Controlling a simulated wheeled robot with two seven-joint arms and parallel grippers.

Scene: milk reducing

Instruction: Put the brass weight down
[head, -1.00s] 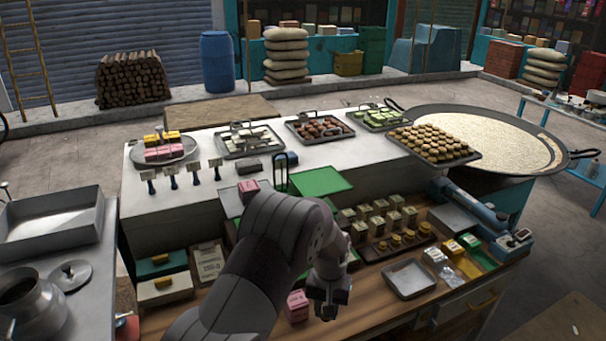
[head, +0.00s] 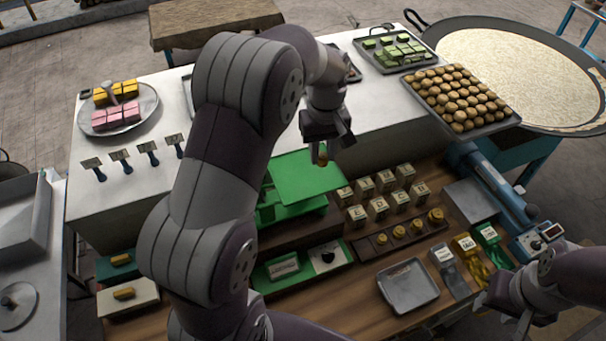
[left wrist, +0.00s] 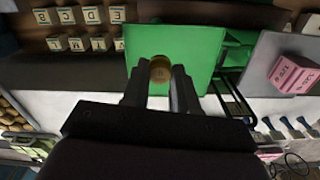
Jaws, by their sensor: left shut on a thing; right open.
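My left gripper (head: 326,147) is shut on a small brass weight (head: 322,159) and holds it over the green scale pan (head: 305,182). In the left wrist view the brass weight (left wrist: 160,70) sits between the two fingertips, with the green pan (left wrist: 195,45) behind it. Whether the weight touches the pan I cannot tell. Several other brass weights stand in a dark wooden rack (head: 372,254) to the right. My right gripper (head: 490,303) is open and empty at the lower right, beside the counter's front edge.
A pink packet (left wrist: 297,73) lies on the scale's grey pan (left wrist: 263,58); my left arm hides it in the head view. Small labelled boxes (head: 378,208) stand right of the green pan. An empty metal tray (head: 408,286) lies on the lower counter.

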